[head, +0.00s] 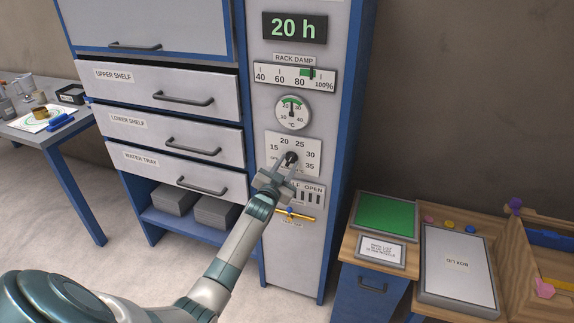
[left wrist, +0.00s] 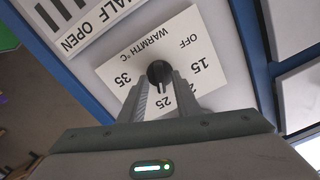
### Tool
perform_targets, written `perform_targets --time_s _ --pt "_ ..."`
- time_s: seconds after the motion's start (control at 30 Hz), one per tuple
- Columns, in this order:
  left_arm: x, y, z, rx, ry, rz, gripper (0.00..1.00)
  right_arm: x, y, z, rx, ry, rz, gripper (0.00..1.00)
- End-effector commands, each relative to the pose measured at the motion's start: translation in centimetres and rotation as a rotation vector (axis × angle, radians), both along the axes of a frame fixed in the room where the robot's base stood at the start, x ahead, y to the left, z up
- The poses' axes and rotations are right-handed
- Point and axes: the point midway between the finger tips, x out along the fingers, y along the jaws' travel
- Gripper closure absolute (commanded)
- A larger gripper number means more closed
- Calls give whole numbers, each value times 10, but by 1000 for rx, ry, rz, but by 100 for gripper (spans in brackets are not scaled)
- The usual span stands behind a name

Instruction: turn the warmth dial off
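The warmth dial (head: 291,158) is a black knob on a white scale plate marked from OFF to 35, on the grey control column. In the left wrist view the dial (left wrist: 158,71) shows upside down, and its dark pointer appears to point near 25. My left gripper (head: 286,163) reaches the dial from below. In the left wrist view its two fingertips (left wrist: 162,84) sit on either side of the knob and appear closed against it. My right gripper is not in view.
Drawers (head: 170,140) stand left, and a bench with a boxed tray (head: 457,265) right.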

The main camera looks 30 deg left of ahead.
Motion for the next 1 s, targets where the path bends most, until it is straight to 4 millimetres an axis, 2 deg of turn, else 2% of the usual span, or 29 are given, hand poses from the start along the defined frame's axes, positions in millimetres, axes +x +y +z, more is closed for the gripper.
perform_targets --time_s 0.2,0.27,0.33,0.37,0.73,1.0 --pt "0 0 0 0 0 0 70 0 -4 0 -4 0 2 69" --pt "0 0 0 0 0 0 82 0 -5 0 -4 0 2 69" --pt "0 0 0 0 0 0 99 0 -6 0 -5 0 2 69" --pt "0 0 0 0 0 0 100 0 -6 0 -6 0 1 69" --pt "0 0 0 -23 -4 0 100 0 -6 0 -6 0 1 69" --pt "0 1 0 -128 -30 1 100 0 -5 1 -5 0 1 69"
